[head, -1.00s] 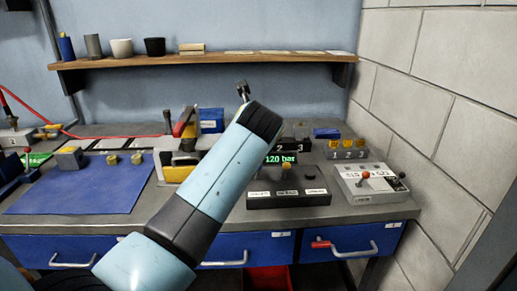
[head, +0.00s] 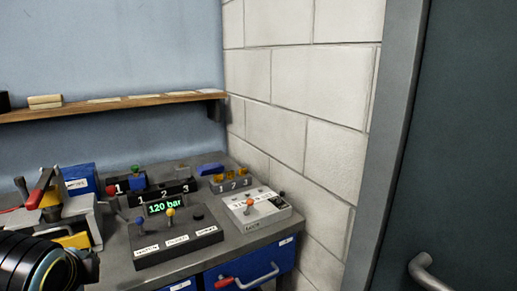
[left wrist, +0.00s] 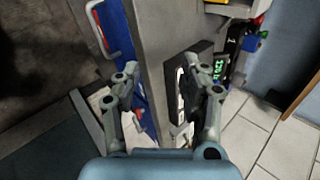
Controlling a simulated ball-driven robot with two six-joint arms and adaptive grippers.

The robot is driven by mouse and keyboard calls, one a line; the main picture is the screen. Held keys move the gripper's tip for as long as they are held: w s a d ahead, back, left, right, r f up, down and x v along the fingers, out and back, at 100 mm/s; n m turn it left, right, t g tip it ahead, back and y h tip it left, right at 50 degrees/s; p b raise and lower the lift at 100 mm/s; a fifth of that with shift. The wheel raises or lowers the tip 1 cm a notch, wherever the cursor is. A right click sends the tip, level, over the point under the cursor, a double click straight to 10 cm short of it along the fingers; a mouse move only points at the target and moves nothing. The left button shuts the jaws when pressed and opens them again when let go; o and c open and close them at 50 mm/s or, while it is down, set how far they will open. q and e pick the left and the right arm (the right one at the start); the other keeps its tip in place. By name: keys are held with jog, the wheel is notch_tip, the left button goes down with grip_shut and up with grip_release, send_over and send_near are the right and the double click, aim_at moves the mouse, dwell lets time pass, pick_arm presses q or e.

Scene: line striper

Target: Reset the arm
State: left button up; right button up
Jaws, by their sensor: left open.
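My left gripper (left wrist: 173,85) is open and empty in the left wrist view, its two fingers spread over the bench edge. The grey bench (left wrist: 158,35) and the black control box (left wrist: 203,60) lie beyond the fingers, and the right finger partly covers the box. In the head view, a dark, ringed part of my arm (head: 45,262) is at the lower left corner, and no fingers show there. The same black control box (head: 178,242) stands on the bench, with the lit "120 bar" display (head: 165,207) behind it. My right gripper is in neither view.
A white box with an orange-knobbed lever (head: 255,210) sits near the bench's right end. Blue drawers (head: 255,266) are below it. A red-handled device (head: 40,188) stands at left. A block wall (head: 290,90) and dark door (head: 450,150) bound the right side.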

pick_arm(q)
jog(key=s+d+n+g+h, duration=0.35)
jog(key=s+n, duration=0.95)
jog(key=s, duration=0.8)
notch_tip(320, 180, down, 37)
jog(key=s+a+g+b, duration=0.2)
jog(key=s+b, duration=0.1)
jog(key=b, duration=0.6)
jog(key=s+a+f+b, duration=0.1)
jog(key=s+f+b, duration=0.4)
jog(key=s+f, duration=1.2)
notch_tip(320, 180, down, 3)
jog(key=shift+s+f+g+b, duration=0.1)
jog(key=shift+s+g+b, duration=0.05)
jog(key=shift+g+b, duration=0.25)
jog(key=shift+a+y, duration=0.1)
jog(key=shift+y, duration=0.15)
